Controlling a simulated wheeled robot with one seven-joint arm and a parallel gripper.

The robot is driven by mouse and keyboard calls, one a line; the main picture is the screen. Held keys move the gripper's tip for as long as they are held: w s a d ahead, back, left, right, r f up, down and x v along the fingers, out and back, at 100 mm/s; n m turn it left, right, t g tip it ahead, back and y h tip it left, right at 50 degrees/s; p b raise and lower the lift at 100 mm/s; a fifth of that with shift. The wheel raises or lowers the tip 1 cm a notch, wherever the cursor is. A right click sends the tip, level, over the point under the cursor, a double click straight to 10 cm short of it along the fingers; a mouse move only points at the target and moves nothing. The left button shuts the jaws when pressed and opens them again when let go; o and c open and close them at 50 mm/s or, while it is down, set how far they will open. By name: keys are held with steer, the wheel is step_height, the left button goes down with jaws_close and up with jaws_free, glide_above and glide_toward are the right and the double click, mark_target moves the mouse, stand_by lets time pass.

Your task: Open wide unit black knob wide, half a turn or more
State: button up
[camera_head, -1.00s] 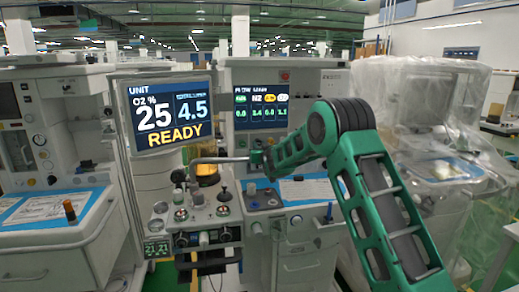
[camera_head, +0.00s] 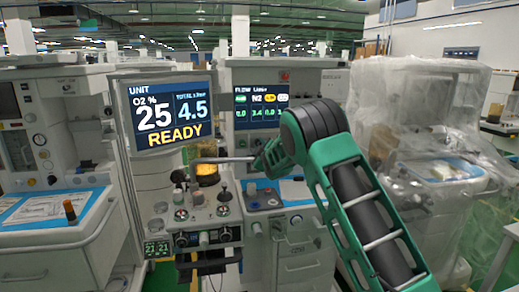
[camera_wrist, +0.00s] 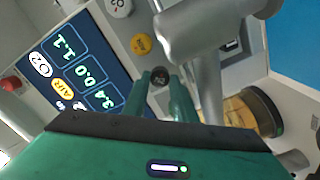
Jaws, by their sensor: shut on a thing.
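The black knob (camera_wrist: 160,76) shows in the wrist view on the pale panel beside the flow display. It sits between the tips of my gripper (camera_wrist: 160,82), whose green fingers are shut on it. The fingers hide part of the knob, so I cannot tell its turn angle. In the head view the end of my arm reaches in front of the wide unit (camera_head: 245,211), just under its flow display (camera_head: 262,107); the knob and fingertips cannot be made out there.
A grey metal pipe (camera_wrist: 207,42) passes close to the right of my fingers in the wrist view. A READY monitor (camera_head: 167,112) stands left of my arm. A plastic-covered cart (camera_head: 440,120) stands right.

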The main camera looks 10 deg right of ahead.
steer(key=shift+f+n, duration=0.15)
steer(key=shift+n, duration=1.1)
steer(key=shift+f+n, duration=0.2)
steer(key=shift+n, duration=1.1)
steer(key=shift+f+n, duration=0.15)
steer(key=shift+n, duration=1.1)
steer(key=o, duration=1)
steer(key=shift+r, duration=0.1)
steer(key=shift+o, duration=0.2)
steer(key=shift+s, duration=0.1)
